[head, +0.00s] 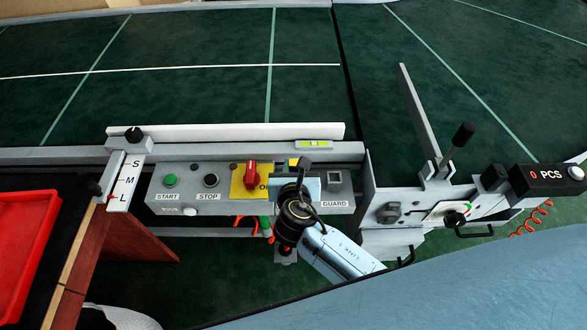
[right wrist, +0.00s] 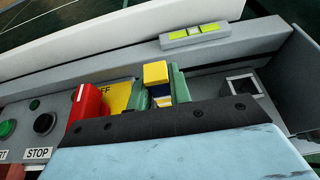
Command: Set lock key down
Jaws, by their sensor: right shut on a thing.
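My right gripper (head: 299,172) is over the grey control box, just right of the red rotary switch (head: 251,173) on its yellow plate. In the right wrist view its green fingers (right wrist: 161,92) are shut on a small yellow-topped block, the lock key (right wrist: 155,72). A bit of yellow shows beside the gripper in the head view. The key's lower end is hidden by the gripper, so I cannot tell whether it touches the box. The red switch also shows left of the fingers in the right wrist view (right wrist: 86,103). My left gripper is not in view.
The control box carries a green START button (head: 170,180), a STOP button (head: 211,180) and a square GUARD socket (head: 334,178). A grey rail with a spirit level (head: 314,143) runs behind it. A lever clamp (head: 445,165) stands right. A red tray (head: 22,250) lies left.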

